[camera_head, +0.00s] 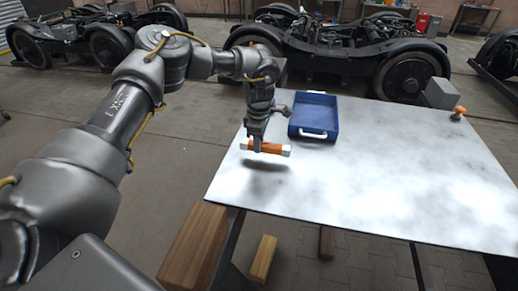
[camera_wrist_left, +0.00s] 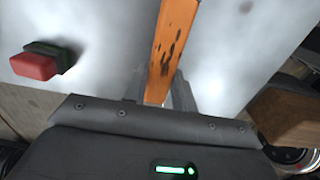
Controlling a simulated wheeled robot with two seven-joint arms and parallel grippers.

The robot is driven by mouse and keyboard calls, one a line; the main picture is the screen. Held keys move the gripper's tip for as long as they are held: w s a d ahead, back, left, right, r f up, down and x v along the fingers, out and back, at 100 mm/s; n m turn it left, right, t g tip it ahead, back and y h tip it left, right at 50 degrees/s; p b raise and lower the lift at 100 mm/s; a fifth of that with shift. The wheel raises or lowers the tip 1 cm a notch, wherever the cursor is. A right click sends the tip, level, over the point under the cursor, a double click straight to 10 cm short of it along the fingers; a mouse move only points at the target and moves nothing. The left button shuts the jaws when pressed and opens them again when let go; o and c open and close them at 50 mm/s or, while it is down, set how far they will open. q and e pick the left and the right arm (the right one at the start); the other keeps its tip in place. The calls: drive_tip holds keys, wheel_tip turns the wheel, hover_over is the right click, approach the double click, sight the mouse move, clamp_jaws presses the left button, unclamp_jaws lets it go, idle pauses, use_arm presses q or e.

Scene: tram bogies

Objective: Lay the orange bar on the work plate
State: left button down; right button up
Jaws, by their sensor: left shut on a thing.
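The orange bar (camera_head: 271,148) has pale ends and is held roughly level over the near left part of the work plate (camera_head: 370,180). A dark shadow lies on the plate below it, so it is a little above the surface. My left gripper (camera_head: 257,147) is shut on the bar near its middle. In the left wrist view the bar (camera_wrist_left: 172,45) runs up from between the fingers (camera_wrist_left: 160,92), with dark scuffs on it. My right gripper is not in view.
A blue tray (camera_head: 332,116) with pale handles stands on the plate behind the bar. A grey block (camera_head: 441,93) and an orange-topped piece (camera_head: 459,112) stand at the far right. A red and dark green object (camera_wrist_left: 36,64) shows in the wrist view. The plate's middle is clear.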

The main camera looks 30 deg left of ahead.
use_arm(q)
wheel_tip(320, 180, down, 2)
drive_tip(key=shift+f+p, duration=0.2)
drive_tip(key=shift+p, duration=0.1)
drive_tip(key=shift+w+f, duration=0.1)
drive_tip(key=shift+f, duration=0.3)
drive_tip(key=shift+f, duration=0.15)
drive_tip(key=c, duration=1.1)
unclamp_jaws()
wheel_tip(320, 180, up, 12)
drive_tip(key=shift+r+b, duration=0.15)
drive_tip(key=shift+b, duration=0.2)
